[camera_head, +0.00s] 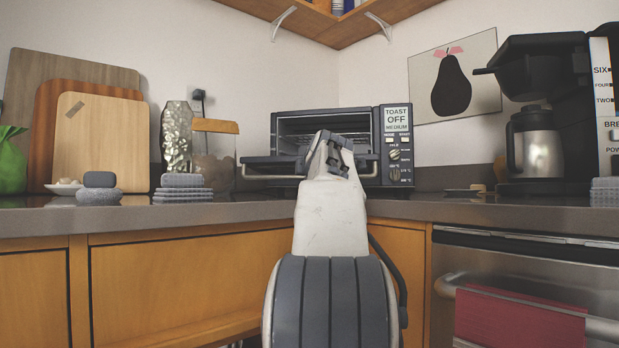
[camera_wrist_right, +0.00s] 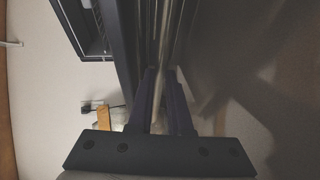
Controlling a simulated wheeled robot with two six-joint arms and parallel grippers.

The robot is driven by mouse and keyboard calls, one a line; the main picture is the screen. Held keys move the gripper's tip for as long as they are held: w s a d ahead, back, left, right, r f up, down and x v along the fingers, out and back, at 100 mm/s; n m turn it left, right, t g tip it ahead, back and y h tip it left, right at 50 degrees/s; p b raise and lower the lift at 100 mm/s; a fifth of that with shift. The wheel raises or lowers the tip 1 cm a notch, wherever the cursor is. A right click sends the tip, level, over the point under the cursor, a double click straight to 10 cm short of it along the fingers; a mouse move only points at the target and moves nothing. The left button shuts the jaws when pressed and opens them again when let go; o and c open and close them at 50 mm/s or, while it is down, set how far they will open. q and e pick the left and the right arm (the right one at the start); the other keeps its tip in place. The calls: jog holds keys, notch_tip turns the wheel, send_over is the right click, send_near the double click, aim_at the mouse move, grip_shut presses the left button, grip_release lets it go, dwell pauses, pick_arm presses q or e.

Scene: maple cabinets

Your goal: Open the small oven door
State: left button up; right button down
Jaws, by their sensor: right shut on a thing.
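The small oven (camera_head: 376,120) stands on the counter in the corner, with its dark controls panel on the right side. Its door (camera_head: 262,160) is lowered to about level, and the cavity with a rack shows above it. The door's metal handle (camera_head: 258,177) runs along the front edge. My right gripper (camera_wrist_right: 164,98) is shut on the handle bar (camera_wrist_right: 167,40), which passes between its fingers in the right wrist view. In the head view my right arm hides the middle of the door and handle. My left gripper is in neither view.
Left of the oven stand glass jars (camera_head: 213,155), stacked grey sponges (camera_head: 183,188) and cutting boards (camera_head: 100,140). A coffee maker (camera_head: 537,110) stands at the right. The counter edge (camera_head: 190,215) and cabinet fronts lie below.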

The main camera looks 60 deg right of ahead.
jog(key=shift+d, duration=0.1)
jog(key=c, duration=0.8)
grip_release()
jog(key=shift+s, duration=0.1)
jog(key=shift+c, duration=0.2)
jog(key=v, duration=1)
jog(key=shift+s+a, duration=0.1)
jog(key=shift+a, duration=0.15)
jog(key=shift+r, duration=0.1)
